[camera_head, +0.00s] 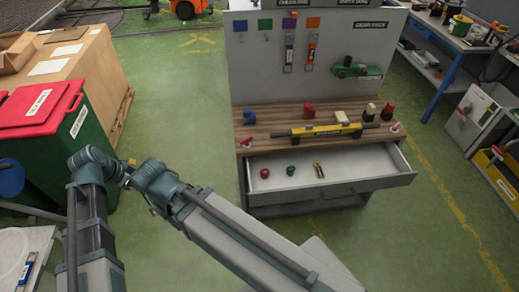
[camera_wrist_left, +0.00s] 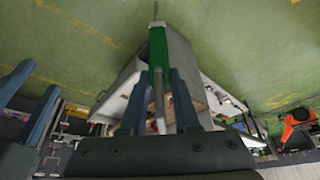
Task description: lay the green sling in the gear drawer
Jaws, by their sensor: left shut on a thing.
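In the left wrist view my left gripper (camera_wrist_left: 158,85) is shut on a green strip-like thing with a metal rod or hook at its end, which I take to be the green sling (camera_wrist_left: 157,48). It sticks out past the fingertips. The gripper is outside the head view, where only my left arm shows. In the head view the drawer (camera_head: 360,165) under the bench top is pulled open. A red piece (camera_head: 265,173), a green piece (camera_head: 292,170) and a yellow-black piece (camera_head: 318,170) lie in it.
The wooden bench top (camera_head: 270,118) holds a yellow-black bar (camera_head: 320,131) and several small items. On the grey back panel (camera_head: 262,70) hang a purple sling (camera_head: 289,52) and an orange sling (camera_head: 311,52). A green bin with a red lid (camera_head: 38,104) stands left. Between them is clear floor.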

